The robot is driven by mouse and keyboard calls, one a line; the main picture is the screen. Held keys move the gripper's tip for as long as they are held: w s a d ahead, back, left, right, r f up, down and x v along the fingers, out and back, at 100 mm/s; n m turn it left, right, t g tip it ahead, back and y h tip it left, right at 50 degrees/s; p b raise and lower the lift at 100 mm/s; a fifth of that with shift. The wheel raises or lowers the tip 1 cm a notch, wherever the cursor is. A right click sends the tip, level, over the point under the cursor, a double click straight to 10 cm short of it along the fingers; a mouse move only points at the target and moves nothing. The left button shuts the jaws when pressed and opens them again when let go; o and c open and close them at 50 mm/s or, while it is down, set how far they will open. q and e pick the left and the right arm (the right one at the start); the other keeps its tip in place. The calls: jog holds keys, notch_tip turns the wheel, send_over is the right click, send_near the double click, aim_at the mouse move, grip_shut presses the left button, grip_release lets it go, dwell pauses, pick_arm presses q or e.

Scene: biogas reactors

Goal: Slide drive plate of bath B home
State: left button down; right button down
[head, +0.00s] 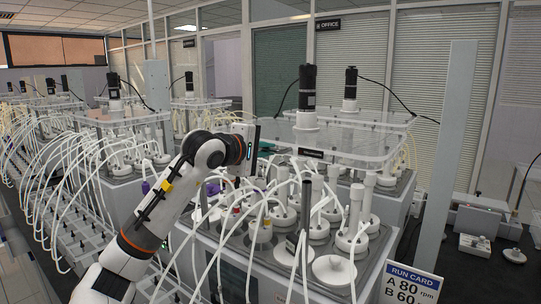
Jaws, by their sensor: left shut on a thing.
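A clear drive plate (365,154) with a black motor (307,88) on a white hub spans the near bath (285,255). A dark label on its front edge is too small to read, so I cannot tell the bath's letter. My left gripper (266,148) is at the plate's left end and shut on it; my wrist partly hides the contact. The plate stands above the bath's white-capped bottles (318,226). Whether it is fully seated is not clear. My right gripper is out of view.
White tubes (252,215) loop close around my left forearm. A second motor (350,88) stands behind, and more baths with tubing fill the left. A grey upright post (452,160) and a run card (411,283) stand at right. A dark bench (480,262) holds small devices.

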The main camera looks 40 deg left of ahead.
pick_arm(q)
jog(key=f+b+v, duration=0.2)
jog(key=b+v, duration=0.8)
jog(key=v, duration=0.1)
jog(key=shift+s+d+f, duration=0.15)
jog(key=shift+s+f, duration=0.1)
jog(key=shift+s, duration=0.35)
jog(key=c, duration=1.8)
grip_release()
jog(key=b+v, duration=0.4)
jog(key=v, duration=0.9)
jog(key=shift+w+r+b, duration=0.1)
jog(key=shift+b, duration=0.2)
